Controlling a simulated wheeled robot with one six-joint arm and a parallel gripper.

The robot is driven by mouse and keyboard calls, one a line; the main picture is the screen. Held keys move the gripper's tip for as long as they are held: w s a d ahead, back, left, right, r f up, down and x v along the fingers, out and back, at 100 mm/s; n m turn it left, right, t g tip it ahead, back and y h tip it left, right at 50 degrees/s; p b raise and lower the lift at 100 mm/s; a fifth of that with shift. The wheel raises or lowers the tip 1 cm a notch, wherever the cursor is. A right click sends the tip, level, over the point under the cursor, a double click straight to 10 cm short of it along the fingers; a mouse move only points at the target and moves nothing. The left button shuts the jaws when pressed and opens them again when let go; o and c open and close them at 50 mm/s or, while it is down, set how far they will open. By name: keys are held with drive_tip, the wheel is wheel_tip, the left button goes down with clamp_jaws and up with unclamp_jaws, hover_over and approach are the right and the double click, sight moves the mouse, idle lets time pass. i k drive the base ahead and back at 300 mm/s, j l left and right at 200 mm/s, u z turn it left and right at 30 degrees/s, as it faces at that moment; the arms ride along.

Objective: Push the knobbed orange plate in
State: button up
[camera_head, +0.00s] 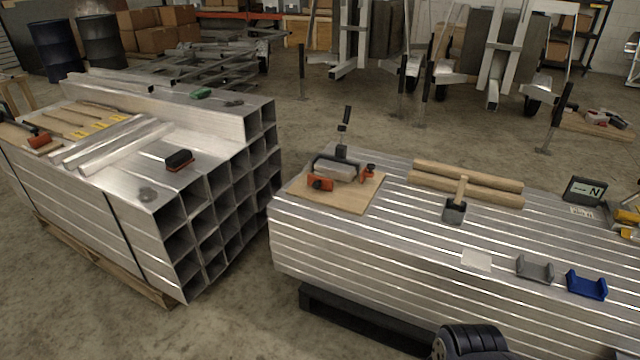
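On a plywood board (355,197) on the right-hand aluminium stack stands a small fixture with a grey block (337,172) under a black clamp (343,140). An orange plate with a dark knob (320,184) is at the block's front left. A second, smaller orange piece with a dark knob (368,170) is at its right side. Which of the two is the task's plate, and whether either touches the block, I cannot tell at this size. My gripper is not in view.
A stack of square tubes (215,215) stands left, across a narrow floor gap.

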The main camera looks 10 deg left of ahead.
sight(318, 185)
drive_tip(key=i+j+z, duration=0.4)
drive_tip(key=i+j, duration=0.35)
drive_tip(key=i, duration=0.15)
